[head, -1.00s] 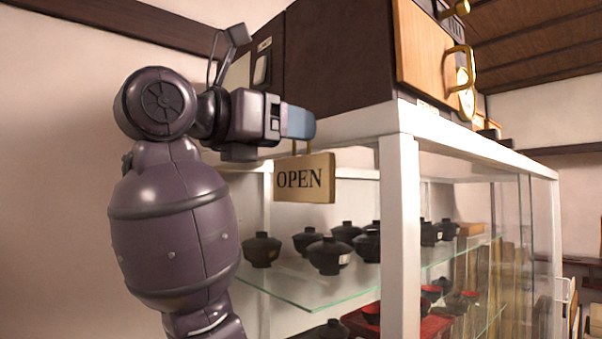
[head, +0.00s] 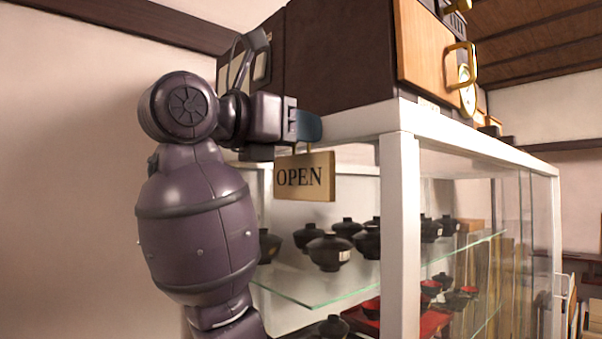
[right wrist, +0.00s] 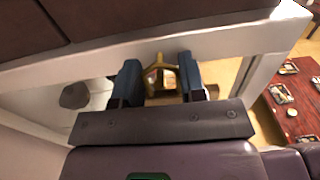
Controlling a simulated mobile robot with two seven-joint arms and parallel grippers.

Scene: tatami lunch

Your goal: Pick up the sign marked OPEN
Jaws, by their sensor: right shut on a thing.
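The wooden sign marked OPEN (head: 318,188) hangs upright below the white top frame of the display case, facing me in the head view. In the right wrist view its brass-coloured hanger (right wrist: 153,68) shows between the two blue fingers. My right gripper (head: 308,126) is at the top of the sign, shut on its hanger; the fingers also show in the right wrist view (right wrist: 161,80). In the head view the near finger hides part of the hanger. My left gripper is not in view.
The glass display case (head: 400,230) has white posts and a glass shelf with several dark lidded bowls (head: 328,252) behind the sign. A dark cabinet (head: 335,60) stands on top, close to my right gripper. A plain wall (head: 70,180) is at the left.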

